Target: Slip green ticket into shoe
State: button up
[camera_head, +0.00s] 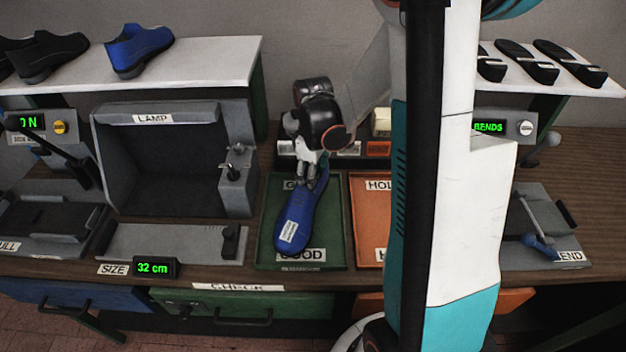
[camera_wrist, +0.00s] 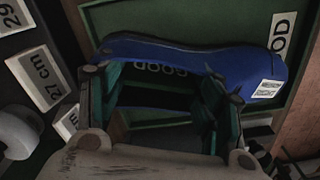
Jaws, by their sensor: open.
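A blue shoe (camera_head: 297,222) with a white label lies in the green tray marked GOOD (camera_head: 338,232). In the wrist view the shoe (camera_wrist: 190,58) stretches across the top, just beyond my fingers, its labelled end at the right. My gripper (camera_head: 312,178) points down at the shoe's far end in the head view; contact cannot be told. In the wrist view my gripper (camera_wrist: 160,98) is open with its fingers wide apart, and no object shows held between them. I cannot make out a green ticket in either view; my gripper and arm hide part of the area behind the tray.
An orange tray (camera_head: 368,225) marked HOLD is to the right, partly behind my arm. A dark rack with an orange card (camera_head: 378,149) stands behind the trays. The LAMP box (camera_head: 170,150) is at the left. Another blue shoe (camera_head: 139,50) sits on the upper left shelf.

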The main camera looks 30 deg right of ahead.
notch_tip(320, 180, up, 10)
jog(key=shift+p, duration=1.2)
jog(key=shift+c, duration=0.6)
dwell(0.7)
